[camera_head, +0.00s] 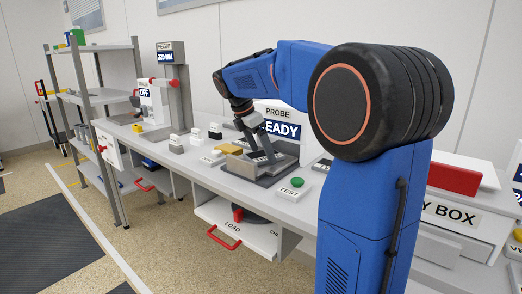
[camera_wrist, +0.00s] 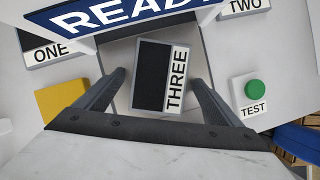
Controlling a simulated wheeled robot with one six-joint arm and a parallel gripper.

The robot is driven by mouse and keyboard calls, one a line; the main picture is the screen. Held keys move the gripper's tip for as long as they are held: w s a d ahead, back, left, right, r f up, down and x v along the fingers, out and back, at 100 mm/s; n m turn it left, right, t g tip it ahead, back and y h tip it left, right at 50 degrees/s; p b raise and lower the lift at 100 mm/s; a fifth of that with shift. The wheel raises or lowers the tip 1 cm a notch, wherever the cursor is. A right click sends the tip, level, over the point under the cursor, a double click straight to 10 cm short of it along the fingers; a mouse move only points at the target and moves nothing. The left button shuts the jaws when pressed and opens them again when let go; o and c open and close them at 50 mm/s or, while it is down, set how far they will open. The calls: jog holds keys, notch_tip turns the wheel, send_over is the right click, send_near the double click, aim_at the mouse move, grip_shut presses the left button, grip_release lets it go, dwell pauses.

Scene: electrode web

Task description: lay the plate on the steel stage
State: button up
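The plate marked THREE (camera_wrist: 151,76), white with a dark face, lies on the grey steel stage (camera_wrist: 118,55) in the wrist view, under the READY sign. My gripper (camera_wrist: 158,77) is open, one finger on each side of the plate, with a narrow gap showing at each side. In the head view my gripper (camera_head: 259,154) reaches down over the stage (camera_head: 270,180) in front of the probe sign; the plate is small and partly hidden there.
Plates marked ONE (camera_wrist: 42,50) and TWO (camera_wrist: 244,7) lie to either side. A yellow block (camera_wrist: 61,101) is at left and a green TEST button (camera_wrist: 255,89) at right. An open LOAD drawer (camera_head: 240,228) juts out below the bench.

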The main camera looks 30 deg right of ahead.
jog(key=v, duration=1.2)
jog(key=shift+r, duration=0.2)
